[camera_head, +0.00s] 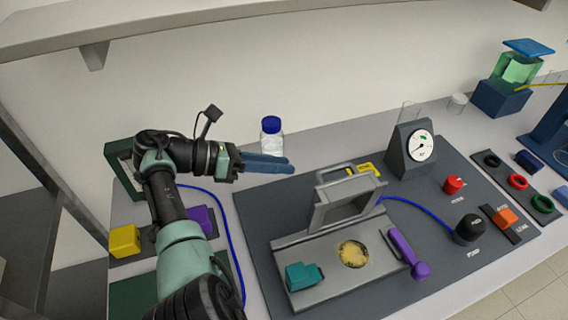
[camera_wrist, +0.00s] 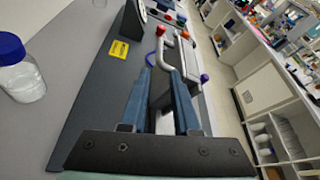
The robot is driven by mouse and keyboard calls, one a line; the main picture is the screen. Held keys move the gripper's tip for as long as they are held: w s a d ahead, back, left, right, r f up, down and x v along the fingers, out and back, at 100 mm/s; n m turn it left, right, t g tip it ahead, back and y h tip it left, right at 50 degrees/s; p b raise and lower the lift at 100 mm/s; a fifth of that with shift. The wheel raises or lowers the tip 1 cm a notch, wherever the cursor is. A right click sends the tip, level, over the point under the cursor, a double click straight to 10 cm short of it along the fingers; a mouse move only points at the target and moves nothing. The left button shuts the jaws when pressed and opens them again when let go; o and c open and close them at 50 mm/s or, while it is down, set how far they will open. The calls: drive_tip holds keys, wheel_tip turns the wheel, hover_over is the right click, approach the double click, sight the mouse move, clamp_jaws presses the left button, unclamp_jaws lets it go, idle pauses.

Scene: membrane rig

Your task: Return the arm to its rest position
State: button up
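My arm reaches in from the lower left in the head view, with its forearm level. My gripper (camera_head: 291,165) points right, above the back left part of the dark rig board (camera_head: 262,211). In the wrist view my gripper (camera_wrist: 161,72) has its two blue fingers apart, with nothing held between them. The grey hinged frame (camera_head: 320,214) with its handle stands raised on the rig, to the right of and apart from the fingers. A round yellowish membrane (camera_head: 353,254) lies on the plate in front of that frame.
A blue-capped bottle (camera_head: 271,138) stands close behind my fingers. A dial gauge (camera_head: 420,146) stands at the back right. A purple-handled lever (camera_head: 405,252) and a teal block (camera_head: 303,276) flank the membrane. A yellow block (camera_head: 124,241) sits left of my arm. A shelf overhangs above.

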idle(0.3)
drive_tip(key=w+a+r+m+t+y, duration=0.2)
drive_tip(key=w+a+m+t+y, duration=0.3)
drive_tip(key=m+y, duration=0.6)
drive_tip(key=s+d+r+m+t+y, duration=0.1)
drive_tip(key=s+r+m+t, duration=0.3)
drive_tip(key=r, duration=1)
drive_tip(key=s+d+r+m+t, duration=0.3)
drive_tip(key=s+r+t, duration=0.6)
drive_tip(key=r, duration=0.6)
drive_tip(key=s+d+r+m+t+y, duration=0.1)
drive_tip(key=s+d+r+m+t, duration=0.1)
drive_tip(key=s+r+m+t, duration=0.4)
drive_tip(key=s+r, duration=0.4)
drive_tip(key=r, duration=0.5)
drive_tip(key=shift+r+y, duration=0.2)
drive_tip(key=shift+y, duration=0.1)
